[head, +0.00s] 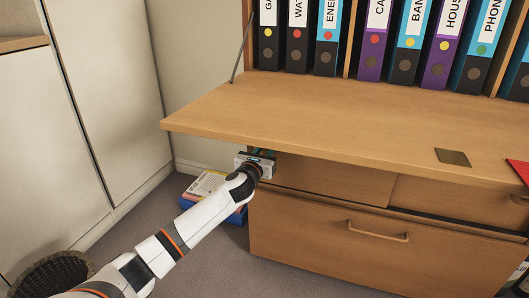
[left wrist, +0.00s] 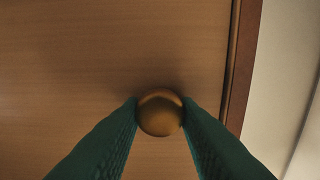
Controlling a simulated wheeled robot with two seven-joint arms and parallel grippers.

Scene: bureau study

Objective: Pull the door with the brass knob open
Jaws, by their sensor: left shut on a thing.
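The round brass knob (left wrist: 160,112) sits on a plain wooden door (left wrist: 100,50) in the left wrist view. My left gripper (left wrist: 160,110) is shut on the knob, with one green finger on each side of it. In the head view my left gripper (head: 258,160) is under the lowered wooden flap, in front of the bureau's lower part. The knob and the fingertips are hidden there by the flap and my wrist. The door's right edge shows in the left wrist view. My right gripper is not in view.
The lowered flap (head: 330,125) hangs just above my left gripper. A lower drawer (head: 340,245) has a bar handle. Books (head: 207,186) lie on the floor behind my arm. A dark basket (head: 55,275) stands at the lower left. Several binders (head: 375,40) stand above the flap.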

